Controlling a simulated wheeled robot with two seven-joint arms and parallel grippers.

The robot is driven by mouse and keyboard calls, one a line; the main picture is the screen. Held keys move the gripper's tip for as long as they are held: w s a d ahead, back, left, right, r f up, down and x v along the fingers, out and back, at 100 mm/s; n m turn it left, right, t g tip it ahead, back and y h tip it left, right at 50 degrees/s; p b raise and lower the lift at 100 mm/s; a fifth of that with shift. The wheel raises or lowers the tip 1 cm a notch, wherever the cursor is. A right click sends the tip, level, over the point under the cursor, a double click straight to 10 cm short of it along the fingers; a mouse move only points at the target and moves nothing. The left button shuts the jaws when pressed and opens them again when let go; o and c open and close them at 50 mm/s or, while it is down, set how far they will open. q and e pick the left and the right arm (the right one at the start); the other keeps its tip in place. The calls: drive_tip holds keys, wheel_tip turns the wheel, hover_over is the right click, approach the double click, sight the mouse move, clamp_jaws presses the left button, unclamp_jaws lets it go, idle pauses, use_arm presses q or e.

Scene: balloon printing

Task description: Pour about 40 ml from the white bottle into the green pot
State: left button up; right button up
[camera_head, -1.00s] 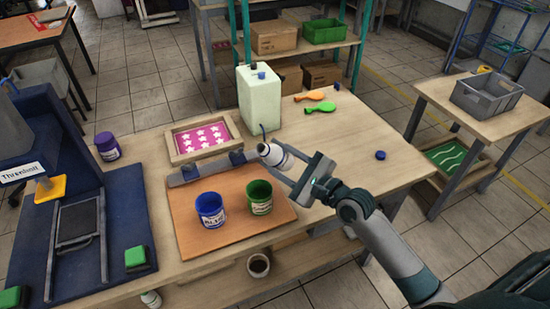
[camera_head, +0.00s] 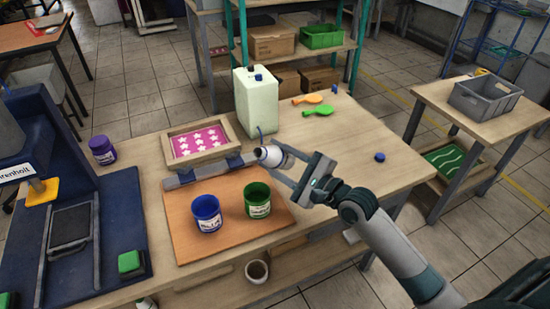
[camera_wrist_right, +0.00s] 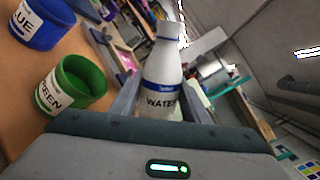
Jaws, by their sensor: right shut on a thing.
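The white bottle (camera_head: 274,157) is tipped over, its neck end toward the left, above the back right of the brown board. My right gripper (camera_head: 289,168) is shut around its body. The right wrist view shows the bottle (camera_wrist_right: 163,88) between the fingers, with a "WATER" label and a blue band. The green pot (camera_head: 257,201) stands upright and open on the board, in front of and below the bottle; it also shows in the right wrist view (camera_wrist_right: 78,82). No liquid stream is visible. My left gripper is not in view.
A blue pot (camera_head: 206,213) stands left of the green pot on the brown board (camera_head: 233,241). A pale jerrycan (camera_head: 257,104) stands behind the bottle. A pink star screen (camera_head: 199,143) lies back left. A blue cap (camera_head: 380,157) lies on the clear right side of the table.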

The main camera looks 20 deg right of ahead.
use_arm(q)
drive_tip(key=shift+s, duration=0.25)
use_arm(e)
drive_tip(key=shift+d+n, duration=0.1)
drive_tip(key=shift+n, duration=0.2)
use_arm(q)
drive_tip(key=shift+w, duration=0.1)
use_arm(e)
drive_tip(key=shift+w+d+f+n, duration=0.15)
drive_tip(key=shift+n, duration=0.25)
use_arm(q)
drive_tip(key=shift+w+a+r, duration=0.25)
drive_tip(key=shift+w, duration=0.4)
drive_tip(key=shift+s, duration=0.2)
use_arm(e)
drive_tip(key=shift+d+f+n, duration=0.1)
drive_tip(key=shift+n, duration=0.3)
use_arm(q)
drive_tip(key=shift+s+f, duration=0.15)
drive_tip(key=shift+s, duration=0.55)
